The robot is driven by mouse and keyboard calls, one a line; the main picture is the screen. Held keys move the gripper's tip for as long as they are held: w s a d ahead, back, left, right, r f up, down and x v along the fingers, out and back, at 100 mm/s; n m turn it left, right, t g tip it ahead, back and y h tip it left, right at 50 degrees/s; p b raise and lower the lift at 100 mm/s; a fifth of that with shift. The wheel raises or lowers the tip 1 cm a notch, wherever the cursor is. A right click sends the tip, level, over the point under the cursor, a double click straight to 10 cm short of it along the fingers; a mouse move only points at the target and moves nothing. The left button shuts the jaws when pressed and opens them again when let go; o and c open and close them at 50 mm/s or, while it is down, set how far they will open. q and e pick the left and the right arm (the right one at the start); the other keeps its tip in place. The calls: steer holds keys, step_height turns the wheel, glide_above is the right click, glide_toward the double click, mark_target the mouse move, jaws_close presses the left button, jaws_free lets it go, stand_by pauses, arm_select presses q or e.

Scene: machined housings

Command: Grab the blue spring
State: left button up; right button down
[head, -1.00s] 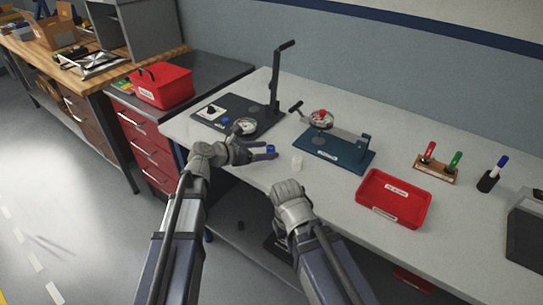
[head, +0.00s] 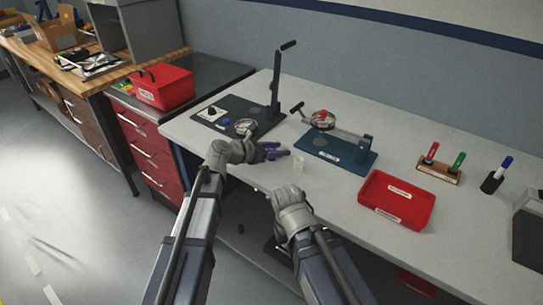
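The blue spring (head: 271,146) is a small blue piece on the grey-white workbench, near its front edge. My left gripper (head: 277,151) reaches in from the left, low over the bench, with its dark fingers right at the spring. The fingers and the spring overlap in this view, so I cannot tell whether they are closed on it or only around it. My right gripper (head: 292,200) is at the bench's front edge, right of and nearer than the left one. Its fingers are hidden from view.
A small whitish cylinder (head: 299,163) stands just right of the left fingers. A dark press fixture (head: 240,114) is behind, and a blue fixture (head: 340,150) to the right. A red tray (head: 396,201) and a pen rack (head: 439,172) lie further right.

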arm_select(q)
jaws_close()
steer(key=shift+r, duration=0.15)
stand_by(0.4)
step_height(320, 180, up, 10)
steer(key=p, duration=1)
